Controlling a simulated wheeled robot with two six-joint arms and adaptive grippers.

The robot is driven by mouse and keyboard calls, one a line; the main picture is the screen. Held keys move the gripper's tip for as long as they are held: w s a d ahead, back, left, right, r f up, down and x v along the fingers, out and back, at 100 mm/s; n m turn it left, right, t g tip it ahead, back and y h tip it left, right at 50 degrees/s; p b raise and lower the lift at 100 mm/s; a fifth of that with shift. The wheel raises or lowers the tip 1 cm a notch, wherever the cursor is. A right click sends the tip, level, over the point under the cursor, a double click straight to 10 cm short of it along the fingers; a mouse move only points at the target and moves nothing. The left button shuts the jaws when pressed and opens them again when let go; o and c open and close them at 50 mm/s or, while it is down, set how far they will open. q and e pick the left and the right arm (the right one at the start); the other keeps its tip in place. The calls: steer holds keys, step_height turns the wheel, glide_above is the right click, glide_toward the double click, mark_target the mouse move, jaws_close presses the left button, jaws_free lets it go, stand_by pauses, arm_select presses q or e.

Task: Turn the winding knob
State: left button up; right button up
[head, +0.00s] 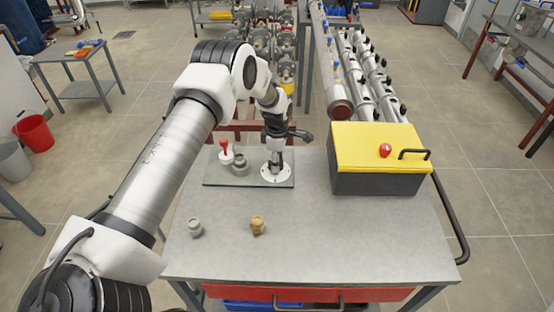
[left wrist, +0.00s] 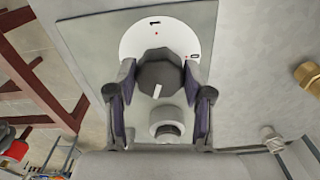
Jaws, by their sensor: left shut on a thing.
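The winding knob (left wrist: 160,72) is dark and faceted, with a short white mark near its lower edge in the left wrist view. It sits on a white round dial (left wrist: 133,42) marked 1 and 0 with small red dots. The dial (head: 267,179) also shows in the head view, on a grey plate (head: 218,182) on the bench. My left gripper (head: 276,163) is over the dial and mostly hides the knob there. In the left wrist view its fingers (left wrist: 159,78) are shut on opposite sides of the knob. My right gripper is out of view.
A red-handled part (head: 225,149) and a grey cylinder (head: 240,166) stand left of the dial. A grey fitting (head: 195,228) and a brass fitting (head: 258,225) stand on the front of the bench. A yellow-lidded box (head: 360,148) is at the right. The front right bench is clear.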

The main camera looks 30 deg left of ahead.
arm_select(q)
steer(key=shift+f+n, duration=0.1)
steer(key=shift+n, duration=1.8)
steer(key=shift+p, duration=0.3)
steer(key=o, duration=1.2)
steer(key=shift+c, duration=0.2)
step_height(320, 180, up, 12)
